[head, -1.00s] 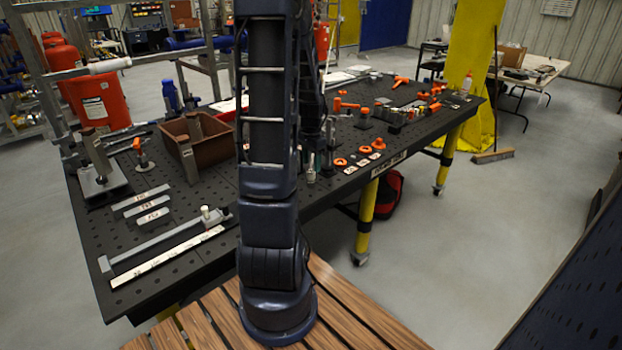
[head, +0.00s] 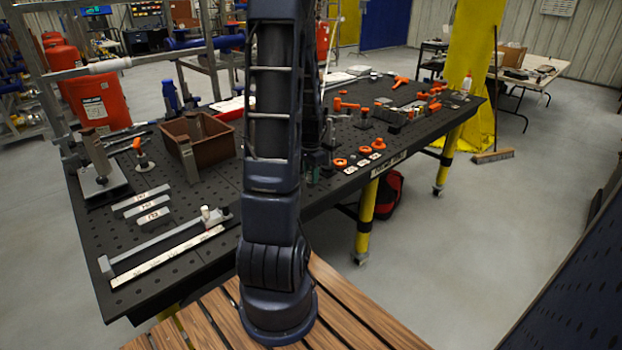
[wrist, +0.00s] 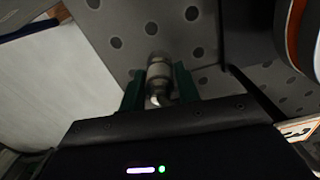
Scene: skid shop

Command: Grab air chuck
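The air chuck (wrist: 158,78) is a small silvery metal cylinder, seen in the wrist view between the two green fingers of my gripper (wrist: 160,92). The fingers sit close against it on both sides, with no clear gap. Its far end is over the dark perforated table top. In the head view my gripper (head: 314,172) is at the front edge of the table, partly behind my arm, and the chuck cannot be made out there.
The perforated table (head: 105,240) carries a brown bin (head: 212,150), labelled bars (head: 146,204) and a long clamp (head: 160,246) on the left. Orange rings (head: 364,150) and labels lie just right of my gripper. Open floor lies right of the table.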

